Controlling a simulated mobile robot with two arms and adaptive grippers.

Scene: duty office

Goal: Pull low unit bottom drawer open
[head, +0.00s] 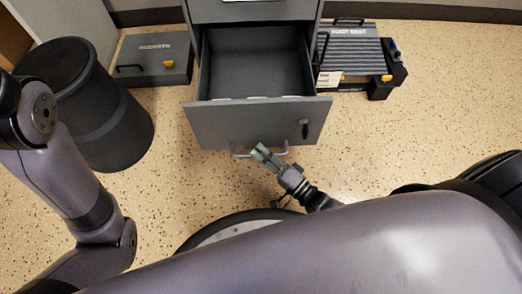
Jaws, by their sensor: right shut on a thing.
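The low unit (253,9) is a grey cabinet at the top middle of the head view. Its bottom drawer (235,120) stands pulled out, and its inside looks empty. A pale bar handle (238,154) shows below the top edge of the drawer front, seen from above. My right gripper (262,152) is at the right part of this handle and is shut on it. The fingers hide part of the bar. My left arm shows at the left, but its gripper is out of view.
A dark bin (105,120) stands left of the drawer. A flat grey case (155,58) lies behind it. A black step-like box (350,55) and a smaller dark item (390,82) are at the right. Speckled floor is clear to the right.

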